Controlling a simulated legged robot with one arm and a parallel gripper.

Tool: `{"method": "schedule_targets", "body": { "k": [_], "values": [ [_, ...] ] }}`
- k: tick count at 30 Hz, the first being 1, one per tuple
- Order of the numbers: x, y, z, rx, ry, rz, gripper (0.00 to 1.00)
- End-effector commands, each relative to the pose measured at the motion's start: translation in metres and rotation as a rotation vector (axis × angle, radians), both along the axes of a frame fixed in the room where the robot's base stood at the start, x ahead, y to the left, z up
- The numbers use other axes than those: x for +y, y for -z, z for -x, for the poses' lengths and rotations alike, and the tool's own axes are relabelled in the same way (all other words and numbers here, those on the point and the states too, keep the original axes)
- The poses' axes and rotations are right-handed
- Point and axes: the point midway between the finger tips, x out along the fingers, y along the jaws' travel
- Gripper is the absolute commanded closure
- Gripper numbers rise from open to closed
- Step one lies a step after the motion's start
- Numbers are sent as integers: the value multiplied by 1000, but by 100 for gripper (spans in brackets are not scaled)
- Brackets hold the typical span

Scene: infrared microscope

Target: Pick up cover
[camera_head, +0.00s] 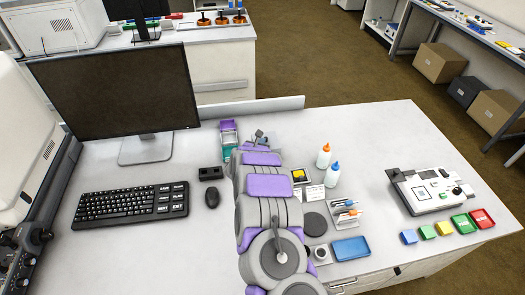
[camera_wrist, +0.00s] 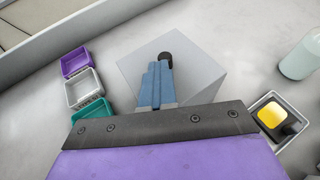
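The cover appears to be the pale grey, see-through box (camera_wrist: 205,72) with a dark round knob (camera_wrist: 166,57), at the top middle of the wrist view. The blue-grey fingers of my gripper (camera_wrist: 160,68) reach over the box, with their tips at the knob. The fingers look close together, but I cannot tell whether they grip the knob. In the head view my purple and grey arm covers most of this spot. Only the gripper's end (camera_head: 259,135) shows beyond it, and I cannot make out the cover there.
Purple, white and teal trays (camera_wrist: 85,88) stand left of the box. A dark holder with a yellow piece (camera_wrist: 274,118) and a pale bottle (camera_wrist: 300,55) are right. The monitor (camera_head: 120,90) and keyboard (camera_head: 130,205) are left of my arm. The table's back right is clear.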

Motion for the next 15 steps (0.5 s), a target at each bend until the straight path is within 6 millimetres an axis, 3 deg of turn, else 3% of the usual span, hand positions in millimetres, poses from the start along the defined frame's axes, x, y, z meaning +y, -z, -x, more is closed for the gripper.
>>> {"method": "schedule_targets", "body": {
  "k": [15],
  "values": [
    [0,1,1,3,1,0,100]
  ]
}}
